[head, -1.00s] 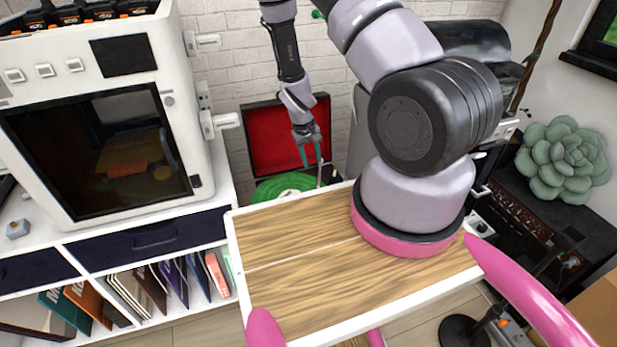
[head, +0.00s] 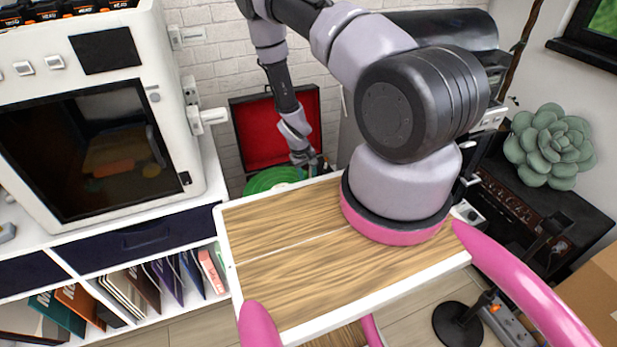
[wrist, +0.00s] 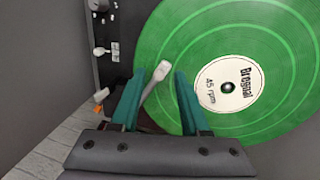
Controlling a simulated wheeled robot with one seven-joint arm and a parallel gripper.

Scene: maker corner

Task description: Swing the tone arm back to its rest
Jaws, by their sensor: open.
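The record player stands behind my wooden tray in the head view, with its red-lined lid (head: 275,135) open and a green record (head: 272,180) on it. In the wrist view the green record (wrist: 185,35) has a cream label and fills the upper right. The pale tone arm (wrist: 153,84) lies at the record's left edge. My gripper (wrist: 159,76) is open, with its teal fingers on either side of the tone arm; I cannot tell whether either touches it. In the head view my gripper (head: 312,165) is low over the player, and the tone arm is hard to make out.
A white cabinet-like machine (head: 175,120) with a dark door stands on the shelf unit at the left. A succulent (head: 550,145) sits on a black amplifier (head: 520,200) at the right.

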